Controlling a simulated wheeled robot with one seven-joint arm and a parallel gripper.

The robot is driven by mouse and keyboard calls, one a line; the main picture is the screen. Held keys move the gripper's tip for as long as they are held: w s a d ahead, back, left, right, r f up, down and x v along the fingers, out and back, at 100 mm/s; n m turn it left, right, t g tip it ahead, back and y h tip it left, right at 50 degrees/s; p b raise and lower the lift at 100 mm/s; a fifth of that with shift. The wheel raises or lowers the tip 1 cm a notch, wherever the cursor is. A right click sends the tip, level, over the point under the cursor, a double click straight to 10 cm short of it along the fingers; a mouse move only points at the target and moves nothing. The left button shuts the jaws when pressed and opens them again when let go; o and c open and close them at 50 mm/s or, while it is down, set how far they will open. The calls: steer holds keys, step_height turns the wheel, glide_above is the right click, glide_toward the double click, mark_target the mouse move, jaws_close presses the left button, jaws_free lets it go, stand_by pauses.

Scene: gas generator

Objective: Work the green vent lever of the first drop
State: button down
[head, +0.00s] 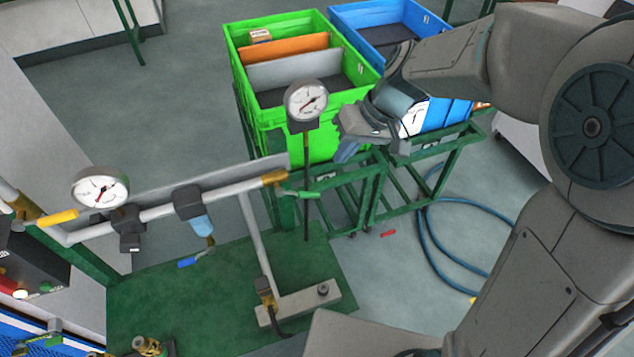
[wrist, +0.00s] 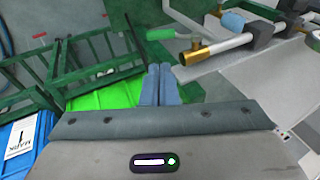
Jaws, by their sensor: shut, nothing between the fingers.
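A green lever (head: 300,194) sticks out to the right near the brass end fitting (head: 274,178) of the grey pipe (head: 155,212). In the wrist view the green lever (wrist: 160,34) lies above and slightly left of the brass fitting (wrist: 196,52). My gripper (head: 346,153) is to the right of and above the lever in the head view, apart from it. In the wrist view my gripper's fingers (wrist: 160,82) are together and empty, with the lever beyond their tips.
A pressure gauge (head: 306,100) stands on a dark stem left of my gripper; another gauge (head: 100,188) sits at the pipe's left. A green crate (head: 318,146), a blue crate (head: 445,112) and green stand (head: 375,195) are behind. A blue hose (head: 430,245) lies on the floor.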

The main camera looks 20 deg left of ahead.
mark_target(311, 192)
steer(key=p+x, duration=0.1)
steer(key=x, duration=1.1)
steer(key=shift+a+f+p, duration=0.15)
steer(key=shift+f+p, duration=0.15)
steer(key=shift+f, duration=0.05)
steer(key=shift+f, duration=0.15)
